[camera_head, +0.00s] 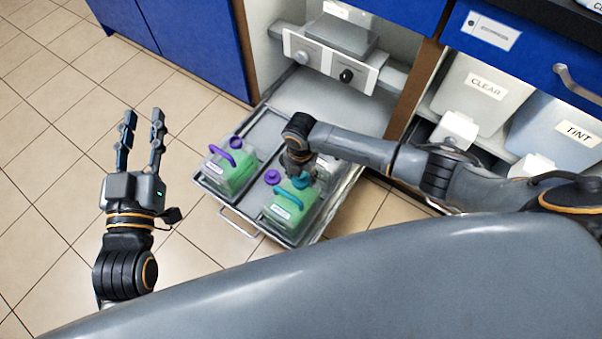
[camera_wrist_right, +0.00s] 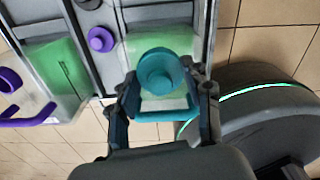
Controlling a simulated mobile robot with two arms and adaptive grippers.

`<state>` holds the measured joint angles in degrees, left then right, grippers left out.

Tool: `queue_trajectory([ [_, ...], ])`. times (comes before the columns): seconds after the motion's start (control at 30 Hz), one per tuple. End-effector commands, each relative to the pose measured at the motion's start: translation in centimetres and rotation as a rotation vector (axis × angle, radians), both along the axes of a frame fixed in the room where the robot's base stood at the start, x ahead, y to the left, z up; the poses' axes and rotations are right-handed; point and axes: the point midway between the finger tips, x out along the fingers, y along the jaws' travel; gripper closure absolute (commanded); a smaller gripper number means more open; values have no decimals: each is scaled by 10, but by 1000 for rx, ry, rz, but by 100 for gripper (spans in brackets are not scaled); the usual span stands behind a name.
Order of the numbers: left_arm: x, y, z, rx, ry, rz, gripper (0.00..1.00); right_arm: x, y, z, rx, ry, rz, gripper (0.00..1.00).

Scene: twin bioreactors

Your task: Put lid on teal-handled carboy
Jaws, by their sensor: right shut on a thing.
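The teal-handled carboy (camera_head: 284,212), clear with green liquid, stands at the front right of the pulled-out tray. Its teal handle (camera_head: 289,199) faces the front. My right gripper (camera_head: 299,176) points down over this carboy and is shut on the round teal lid (camera_head: 301,181). In the right wrist view, the lid (camera_wrist_right: 160,68) sits between the fingertips, above the carboy's top. The carboy's mouth is hidden, and I cannot tell whether the lid touches it. My left gripper (camera_head: 141,143) is open and empty, above the floor left of the tray.
The purple-handled carboy (camera_head: 230,175) stands in the tray's left part. A loose purple lid (camera_head: 272,177) lies between the carboys. The tray (camera_head: 308,94) has raised rims and a front handle. A scale-like device with knobs (camera_head: 330,60) stands behind. White and blue bins are at right.

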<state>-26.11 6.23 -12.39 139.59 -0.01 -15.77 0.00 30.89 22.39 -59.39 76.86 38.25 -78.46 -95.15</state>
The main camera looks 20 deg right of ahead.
Motion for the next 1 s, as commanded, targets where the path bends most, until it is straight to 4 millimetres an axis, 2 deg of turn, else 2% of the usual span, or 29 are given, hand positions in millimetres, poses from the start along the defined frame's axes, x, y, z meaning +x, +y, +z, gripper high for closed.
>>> queue_trajectory([
  [1.0, -1, 1, -7, 9, 36, 3, 68, 0, 0, -7, -1, 1, 0, 67],
])
